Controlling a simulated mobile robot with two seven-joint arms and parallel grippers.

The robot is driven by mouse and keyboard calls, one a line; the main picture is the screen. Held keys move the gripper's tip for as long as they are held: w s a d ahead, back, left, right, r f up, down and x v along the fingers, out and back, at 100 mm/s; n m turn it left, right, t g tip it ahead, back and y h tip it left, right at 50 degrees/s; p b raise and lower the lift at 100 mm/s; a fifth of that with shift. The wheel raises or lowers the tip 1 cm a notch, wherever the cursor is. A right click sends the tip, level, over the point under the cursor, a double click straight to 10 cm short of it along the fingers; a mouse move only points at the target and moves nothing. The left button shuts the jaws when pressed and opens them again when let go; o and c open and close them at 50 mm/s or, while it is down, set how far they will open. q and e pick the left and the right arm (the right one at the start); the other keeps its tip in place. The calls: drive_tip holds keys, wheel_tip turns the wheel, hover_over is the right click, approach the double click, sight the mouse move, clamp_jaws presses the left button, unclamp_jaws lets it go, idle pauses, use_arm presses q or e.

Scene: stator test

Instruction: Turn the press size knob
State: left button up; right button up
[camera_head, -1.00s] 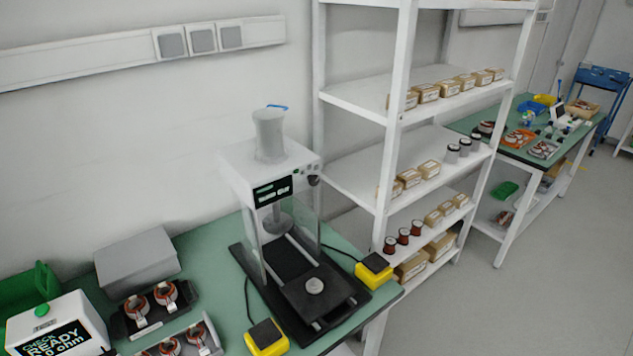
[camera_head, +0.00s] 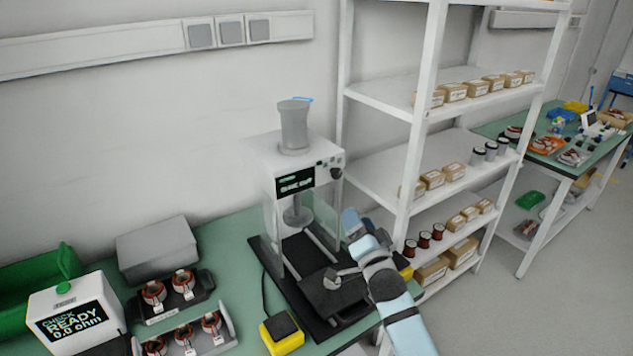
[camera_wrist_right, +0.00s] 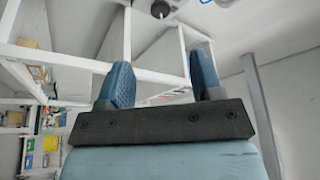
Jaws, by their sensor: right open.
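The press (camera_head: 292,165) stands on the green table, with a grey cylinder on top and a small dark display on its front. The press size knob (camera_head: 336,173) is the small dark round part at the right of its head. My right gripper (camera_head: 350,222) is below and to the right of the knob, apart from it, in front of the press's right side. The right wrist view shows its two blue fingers (camera_wrist_right: 160,75) spread with nothing between them. A dark round part (camera_wrist_right: 160,9) shows at that view's top edge; I cannot tell whether it is the knob. My left gripper is not in view.
A white shelf rack (camera_head: 415,160) with boxes and spools stands close to the right of the press. A yellow pedal box (camera_head: 283,335), stator trays (camera_head: 172,297), a tester (camera_head: 75,318) and a grey box (camera_head: 157,250) are on the table. Air above the press is clear.

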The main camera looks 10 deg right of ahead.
sight(338, 175)
drive_tip(key=p+x, duration=0.2)
drive_tip(key=x, duration=1)
drive_tip(key=shift+w+r, duration=0.1)
drive_tip(key=shift+w, duration=0.25)
drive_tip(key=shift+w+r, duration=0.1)
drive_tip(key=shift+w, duration=0.45)
drive_tip(key=c, duration=0.9)
